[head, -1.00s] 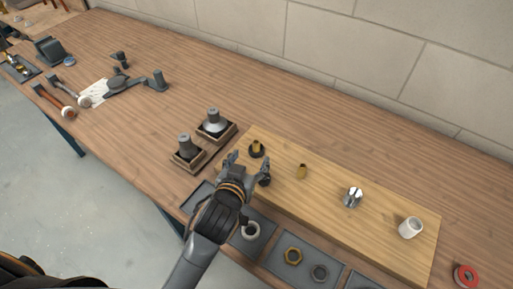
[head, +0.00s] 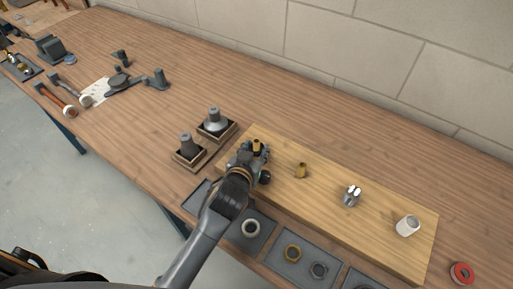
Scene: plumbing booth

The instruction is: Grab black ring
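A brass fitting (head: 257,145) stands upright near the left end of the light wooden board. The black ring around its base is mostly hidden by my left gripper now. My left gripper (head: 252,155) is low over the board with its fingers at the base of this fitting. Whether the fingers are apart or closed on the ring cannot be made out. My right gripper is out of view.
Two boxed grey parts (head: 214,122) stand left.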

